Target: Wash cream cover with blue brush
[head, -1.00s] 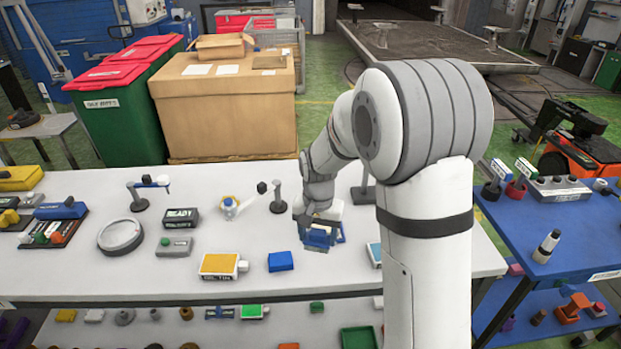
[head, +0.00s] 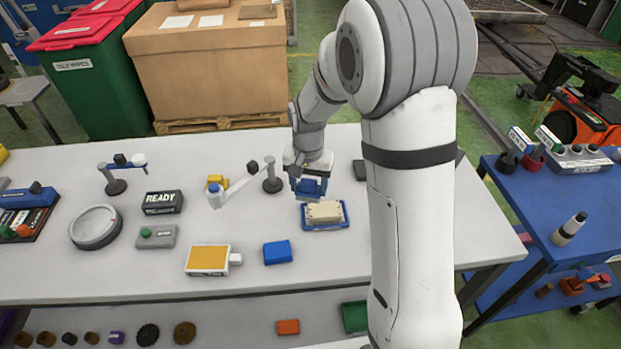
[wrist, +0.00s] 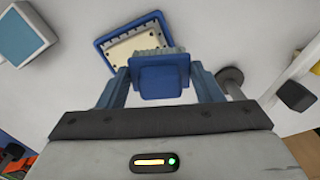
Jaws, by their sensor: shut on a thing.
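The cream cover (head: 325,209) lies flat in a shallow blue tray (head: 325,228) on the white table. In the wrist view the cover (wrist: 122,50) shows dark spots near its edges, and the tray's rim (wrist: 101,59) frames it. My gripper (wrist: 160,82) is shut on the blue brush (wrist: 160,74), whose pale bristles (wrist: 156,51) point toward the cover. In the head view my gripper (head: 309,184) is at the far side of the cover. I cannot tell whether the bristles touch it. Part of the cover is hidden behind the brush in the wrist view.
A jointed lamp-like stand (head: 271,178) is close to the left of my gripper. A blue block (head: 277,252) and a yellow-topped box (head: 208,259) lie nearer the front. A READY sign (head: 163,202) and a round grey dish (head: 95,226) are further left.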

